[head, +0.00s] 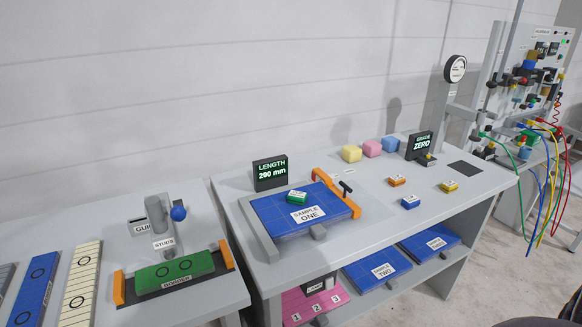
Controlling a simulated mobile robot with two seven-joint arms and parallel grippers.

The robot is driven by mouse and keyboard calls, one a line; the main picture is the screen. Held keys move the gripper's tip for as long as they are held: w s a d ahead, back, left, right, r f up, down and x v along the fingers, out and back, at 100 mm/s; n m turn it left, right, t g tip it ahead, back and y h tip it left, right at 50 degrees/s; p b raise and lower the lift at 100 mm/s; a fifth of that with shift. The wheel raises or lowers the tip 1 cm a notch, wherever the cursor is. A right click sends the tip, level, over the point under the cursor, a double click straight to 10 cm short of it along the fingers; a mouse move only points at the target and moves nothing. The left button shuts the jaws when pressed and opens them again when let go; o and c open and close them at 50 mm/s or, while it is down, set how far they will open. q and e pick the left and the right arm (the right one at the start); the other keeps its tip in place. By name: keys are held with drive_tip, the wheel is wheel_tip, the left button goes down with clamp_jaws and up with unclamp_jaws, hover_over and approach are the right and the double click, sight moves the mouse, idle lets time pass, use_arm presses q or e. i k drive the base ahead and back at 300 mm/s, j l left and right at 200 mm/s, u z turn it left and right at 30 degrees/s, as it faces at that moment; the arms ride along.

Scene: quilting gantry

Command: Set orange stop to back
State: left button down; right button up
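An orange bar (336,195) with a black T-shaped handle (347,187) stands along the right side of the blue slab labelled SAMPLE ONE (270,213). It appears to touch or nearly touch the slab's right edge. A grey bar (258,229) runs along the slab's left side. A small orange labelled block (397,181) lies apart on the bench to the right; its label is too small to read. The green BORDER piece (172,273) on the left bench sits between two orange end pieces (119,288). Neither of my grippers is in view.
A LENGTH display (270,172) reads 290 mm; a GRADE display (420,145) reads ZERO. Small green (297,196), blue (411,202) and yellow (449,186) blocks lie around. A blue-knobbed post (178,214) stands at left.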

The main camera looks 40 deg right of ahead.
sight(355, 210)
drive_tip(key=k+l+z, duration=0.15)
drive_tip(key=z, duration=1.15)
